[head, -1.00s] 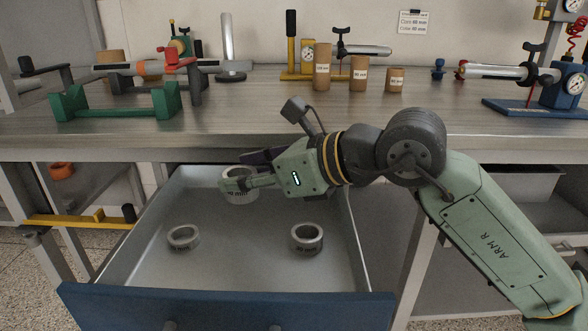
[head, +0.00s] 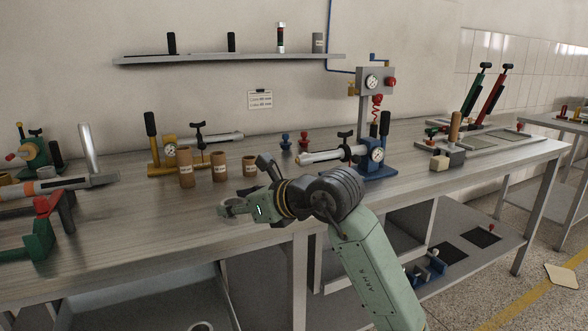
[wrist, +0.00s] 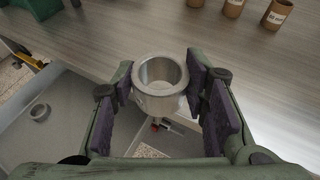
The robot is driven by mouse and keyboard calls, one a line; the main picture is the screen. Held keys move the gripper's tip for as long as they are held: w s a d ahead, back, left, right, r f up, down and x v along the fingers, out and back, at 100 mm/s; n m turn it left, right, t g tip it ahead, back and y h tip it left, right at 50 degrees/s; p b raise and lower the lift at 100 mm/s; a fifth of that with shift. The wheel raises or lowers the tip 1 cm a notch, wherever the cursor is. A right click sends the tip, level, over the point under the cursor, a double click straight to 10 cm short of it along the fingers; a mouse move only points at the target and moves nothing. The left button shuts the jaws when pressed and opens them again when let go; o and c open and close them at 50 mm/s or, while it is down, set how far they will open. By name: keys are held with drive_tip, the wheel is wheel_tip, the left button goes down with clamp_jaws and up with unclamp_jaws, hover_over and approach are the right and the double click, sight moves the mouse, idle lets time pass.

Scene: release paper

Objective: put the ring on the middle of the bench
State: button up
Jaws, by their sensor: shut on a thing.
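A short metallic ring (wrist: 163,103) sits between the purple-padded fingers of my gripper (wrist: 155,92) in the wrist view. In the head view my green gripper (head: 246,206) is shut on the ring (head: 232,212). It holds the ring upright, near the front edge of the grey bench (head: 140,240). Whether the ring touches the bench cannot be told. The middle of the bench top to the left of the gripper is bare.
Brown cardboard tubes (head: 219,168) stand behind the gripper. A gauge fixture (head: 377,156) stands to the right, a green stand (head: 38,243) far left. The open drawer (wrist: 62,135) lies below, with another ring (wrist: 39,112) in it.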

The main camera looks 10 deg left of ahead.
drive_tip(key=shift+m+t+h, duration=0.3)
drive_tip(key=shift+m+t, duration=0.1)
drive_tip(key=shift+m, duration=0.1)
drive_tip(key=w+p, duration=0.1)
drive_tip(key=w, duration=0.4)
drive_tip(key=w+a+f+p, duration=0.1)
drive_tip(key=w+p, duration=0.1)
drive_tip(key=w, duration=0.4)
drive_tip(key=w+p, duration=0.2)
drive_tip(key=w, duration=0.4)
drive_tip(key=shift+a+f, duration=0.15)
drive_tip(key=shift+a, duration=0.1)
drive_tip(key=shift+w+f+p, duration=0.1)
drive_tip(key=shift+w+p, duration=0.05)
drive_tip(key=shift+p, duration=0.15)
drive_tip(key=shift+f+p, duration=0.55)
drive_tip(key=shift+f, duration=1.2)
drive_tip(key=shift+f, duration=0.15)
drive_tip(key=o, duration=1.1)
drive_tip(key=shift+o, duration=0.2)
